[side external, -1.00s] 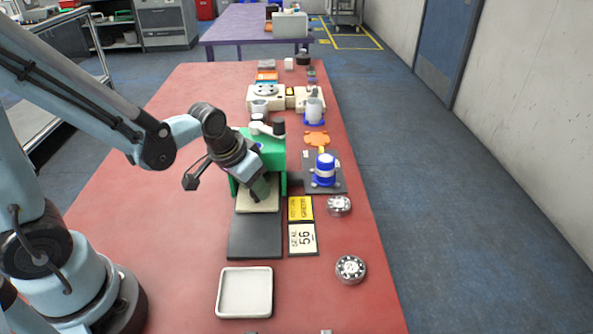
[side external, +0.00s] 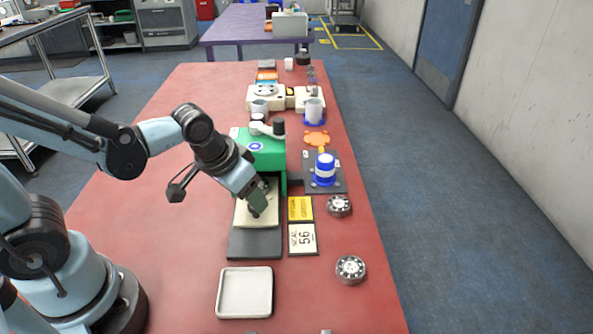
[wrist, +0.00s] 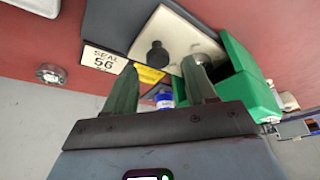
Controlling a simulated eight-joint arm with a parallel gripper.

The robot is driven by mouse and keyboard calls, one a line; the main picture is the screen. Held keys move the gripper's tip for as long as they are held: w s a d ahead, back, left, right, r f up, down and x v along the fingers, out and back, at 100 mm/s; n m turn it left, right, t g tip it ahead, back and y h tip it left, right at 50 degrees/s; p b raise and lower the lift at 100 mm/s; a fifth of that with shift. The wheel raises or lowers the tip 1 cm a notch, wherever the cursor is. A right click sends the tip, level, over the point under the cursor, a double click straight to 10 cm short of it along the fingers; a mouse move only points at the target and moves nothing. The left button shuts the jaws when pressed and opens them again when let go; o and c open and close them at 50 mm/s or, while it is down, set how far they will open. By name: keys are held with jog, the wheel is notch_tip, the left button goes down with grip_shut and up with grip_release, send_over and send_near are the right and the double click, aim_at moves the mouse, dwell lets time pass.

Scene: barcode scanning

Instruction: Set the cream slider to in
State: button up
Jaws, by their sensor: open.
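The cream slider (side external: 243,219) is a flat cream plate on a dark base (side external: 255,244), in front of the green machine (side external: 266,148). Its far end reaches under the machine. The wrist view shows the slider (wrist: 180,38) with a dark upright knob (wrist: 157,56) on it. My gripper (side external: 259,200) is over the slider, tilted down from the left. In the wrist view my gripper (wrist: 158,84) has its fingers apart, with the knob seen between their tips. A grey round part shows beside the right finger. I cannot tell whether a finger touches the knob.
A yellow card (side external: 300,208) and a "SEAL 56" card (side external: 302,239) lie right of the base. A white tray (side external: 245,292) sits nearer. Two round dials (side external: 339,205) and a blue-white item (side external: 325,170) stand at right. The red table's left side is clear.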

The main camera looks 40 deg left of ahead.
notch_tip(320, 180, up, 10)
jog(key=s+n+g, duration=0.1)
jog(key=n+g, duration=0.1)
jog(key=n, duration=0.7)
jog(key=w+f+n+g, duration=0.1)
jog(key=f+n, duration=0.2)
jog(key=f, duration=0.1)
jog(key=f+n, duration=0.3)
jog(key=f, duration=0.1)
jog(key=w+f+n+g, duration=0.1)
jog(key=f+n, duration=0.2)
jog(key=f, duration=0.1)
jog(key=shift+w+g, duration=0.3)
jog(key=s+d, duration=0.2)
jog(key=shift+s+d+f, duration=0.1)
jog(key=shift+s+d, duration=0.15)
jog(key=shift+d, duration=0.05)
jog(key=shift+s+d+r, duration=0.2)
jog(key=shift+s+d, duration=0.15)
jog(key=shift+s, duration=0.1)
notch_tip(320, 180, up, 12)
jog(key=m, duration=1.7)
jog(key=shift+d+f+m, duration=0.15)
jog(key=shift+f+m, duration=0.1)
jog(key=shift+m, duration=0.15)
